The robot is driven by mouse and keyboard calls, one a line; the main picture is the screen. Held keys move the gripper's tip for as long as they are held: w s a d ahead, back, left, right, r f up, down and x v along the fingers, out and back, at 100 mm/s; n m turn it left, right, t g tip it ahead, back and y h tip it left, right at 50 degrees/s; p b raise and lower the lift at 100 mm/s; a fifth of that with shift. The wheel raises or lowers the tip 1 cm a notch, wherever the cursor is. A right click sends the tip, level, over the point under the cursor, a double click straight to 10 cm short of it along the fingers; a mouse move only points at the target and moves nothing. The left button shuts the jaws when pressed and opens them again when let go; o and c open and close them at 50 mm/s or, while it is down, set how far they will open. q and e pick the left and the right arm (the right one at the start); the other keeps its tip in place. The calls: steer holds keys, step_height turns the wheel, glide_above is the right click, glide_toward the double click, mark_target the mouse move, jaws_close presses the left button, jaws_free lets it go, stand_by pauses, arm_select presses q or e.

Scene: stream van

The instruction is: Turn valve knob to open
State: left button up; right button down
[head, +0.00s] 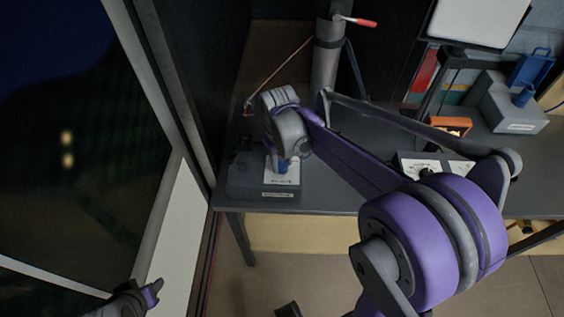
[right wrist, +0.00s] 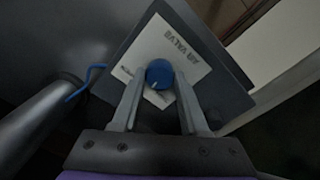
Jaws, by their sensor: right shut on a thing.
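The blue valve knob (right wrist: 158,74) stands on a white plate (right wrist: 150,42) marked "AIR VALVE", on a dark grey box (right wrist: 225,72). In the head view the knob (head: 282,166) shows below my right wrist, with the box (head: 240,185) at the left end of the workbench. My right gripper (right wrist: 158,84) is shut on the knob, with one finger on each side of it. A small pale mark shows on the knob. My left gripper (head: 154,290) is low at the left, away from the bench, and its jaw opening is unclear.
The dark workbench (head: 325,190) carries another labelled panel (head: 430,163) with a dark knob, an orange box (head: 450,125) and a grey box with a blue valve (head: 510,108). A grey vertical pole (head: 325,65) with a red-handled lever (head: 360,21) stands behind. My right arm crosses above the bench.

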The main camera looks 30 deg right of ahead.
mark_target(280, 165)
steer(key=m, duration=0.4)
steer(key=shift+m+b, duration=0.3)
steer(key=m, duration=0.4)
steer(key=shift+m, duration=0.4)
steer(key=shift+c, duration=2.2)
jaws_free()
steer(key=shift+r, duration=0.1)
step_height(280, 165, up, 11)
steer(key=shift+w+a, duration=0.15)
steer(key=shift+w, duration=0.05)
steer(key=shift+f, duration=0.2)
